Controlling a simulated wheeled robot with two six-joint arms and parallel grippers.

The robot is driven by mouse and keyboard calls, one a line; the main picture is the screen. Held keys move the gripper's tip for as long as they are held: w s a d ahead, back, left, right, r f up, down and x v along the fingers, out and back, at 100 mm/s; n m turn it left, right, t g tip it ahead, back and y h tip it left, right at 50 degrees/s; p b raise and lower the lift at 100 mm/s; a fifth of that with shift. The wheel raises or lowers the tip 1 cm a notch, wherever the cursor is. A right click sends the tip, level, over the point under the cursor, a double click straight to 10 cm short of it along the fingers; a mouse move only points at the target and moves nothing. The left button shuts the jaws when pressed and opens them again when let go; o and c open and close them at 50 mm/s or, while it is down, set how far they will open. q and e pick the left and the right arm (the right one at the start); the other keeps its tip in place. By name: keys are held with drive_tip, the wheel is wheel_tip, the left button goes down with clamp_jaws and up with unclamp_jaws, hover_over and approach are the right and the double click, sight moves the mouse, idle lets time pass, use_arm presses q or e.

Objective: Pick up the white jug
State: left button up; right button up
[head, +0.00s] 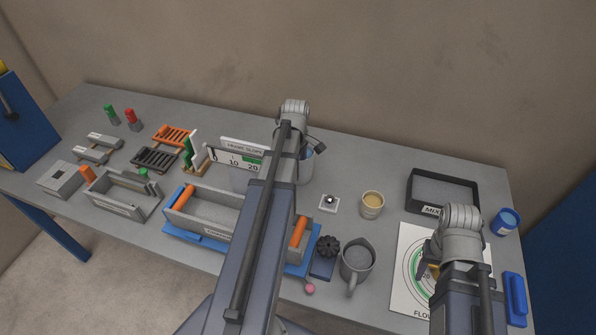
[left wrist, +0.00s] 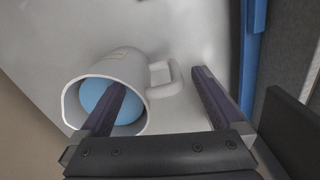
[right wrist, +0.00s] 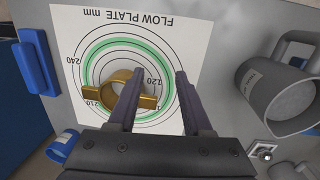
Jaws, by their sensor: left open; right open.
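The white jug lies in the left wrist view (left wrist: 128,62), its mouth facing lower left, with blue contents inside and its handle to the right. In the head view only a sliver of the jug (head: 306,168) shows, mostly hidden behind my left arm. My left gripper (left wrist: 158,80) is open at the jug. One finger overlaps the mouth and the other is beyond the handle; contact cannot be told. My right gripper (right wrist: 160,73) is open above the flow plate sheet (right wrist: 75,25), with a gold ring (right wrist: 113,98) partly behind one finger.
A grey jug (head: 356,260) stands at the front beside a black knob (head: 328,246). A beige cup (head: 372,204) and a black tray (head: 442,187) are farther back. A blue-lidded jar (head: 505,222) is at right.

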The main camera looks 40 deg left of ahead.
use_arm(q)
drive_tip(key=f+b, duration=0.2)
drive_tip(key=f, duration=0.1)
drive_tip(key=f+b, duration=0.2)
drive_tip(key=shift+s+a, duration=0.1)
drive_tip(key=shift+a, duration=0.15)
use_arm(e)
wheel_tip(320, 180, down, 5)
drive_tip(key=shift+r, duration=0.1)
use_arm(q)
drive_tip(key=shift+r, duration=0.15)
use_arm(e)
drive_tip(key=shift+r, duration=0.1)
use_arm(q)
clamp_jaws()
